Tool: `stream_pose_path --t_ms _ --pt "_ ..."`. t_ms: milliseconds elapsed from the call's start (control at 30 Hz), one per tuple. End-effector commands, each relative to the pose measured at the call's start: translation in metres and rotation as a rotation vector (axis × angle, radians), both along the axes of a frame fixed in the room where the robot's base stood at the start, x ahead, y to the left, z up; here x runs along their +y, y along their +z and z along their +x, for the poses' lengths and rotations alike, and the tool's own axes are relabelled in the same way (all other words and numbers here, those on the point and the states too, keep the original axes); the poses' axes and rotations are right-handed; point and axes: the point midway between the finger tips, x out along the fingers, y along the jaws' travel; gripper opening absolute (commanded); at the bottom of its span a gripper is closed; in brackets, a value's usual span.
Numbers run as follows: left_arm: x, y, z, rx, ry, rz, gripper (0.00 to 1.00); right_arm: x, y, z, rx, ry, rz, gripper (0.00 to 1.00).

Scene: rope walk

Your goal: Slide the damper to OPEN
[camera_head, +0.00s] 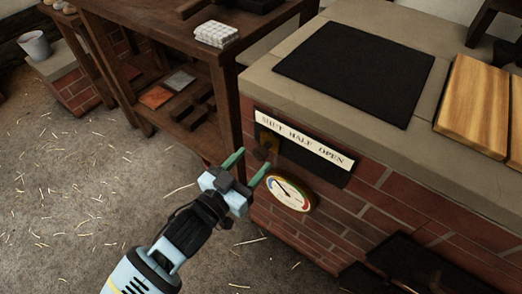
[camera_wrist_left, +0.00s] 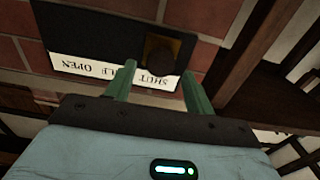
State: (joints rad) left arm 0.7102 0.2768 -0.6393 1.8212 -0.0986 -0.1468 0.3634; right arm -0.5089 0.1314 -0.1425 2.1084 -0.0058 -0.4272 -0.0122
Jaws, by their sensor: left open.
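The damper's brass-brown knob (camera_head: 268,139) sits at the SHUT end of a dark slot plate (camera_head: 312,161) on the brick front. It also shows in the wrist view (camera_wrist_left: 163,50), where the scene appears upside down. A cream label (camera_head: 303,138) above the plate reads SHUT, HALF, OPEN from left to right. My left gripper (camera_head: 252,160) is open, its two green fingers pointing toward the knob. In the left wrist view the knob appears between the fingertips (camera_wrist_left: 158,68), with nothing held. Whether the fingers touch it I cannot tell. My right gripper is not in view.
A round dial gauge (camera_head: 290,193) is mounted just below the plate, close to my left gripper. A wooden shelf table (camera_head: 226,100) stands to the left. A black plate (camera_head: 355,70) and a wooden board (camera_head: 473,105) lie on the stone top. The straw-strewn floor (camera_head: 90,200) is open.

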Motion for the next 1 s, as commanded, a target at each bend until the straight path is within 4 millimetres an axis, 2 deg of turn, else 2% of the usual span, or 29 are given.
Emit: stream_pose_path --t_ms 100,300,667,767,1000 --pt "-0.012 -0.001 0.015 0.0 0.0 0.0 0.54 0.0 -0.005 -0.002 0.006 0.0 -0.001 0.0" --pt "-0.024 -0.001 0.032 0.002 0.0 -0.001 0.54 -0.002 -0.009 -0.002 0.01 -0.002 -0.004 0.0" --pt "-0.027 -0.001 0.036 0.002 0.0 0.0 0.54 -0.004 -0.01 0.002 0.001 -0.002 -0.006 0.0" --pt "-0.027 -0.001 0.036 0.002 0.0 0.0 0.43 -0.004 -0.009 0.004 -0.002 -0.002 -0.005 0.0" --pt "-0.027 -0.001 0.036 0.002 0.0 0.0 0.12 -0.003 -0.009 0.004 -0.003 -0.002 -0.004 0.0"
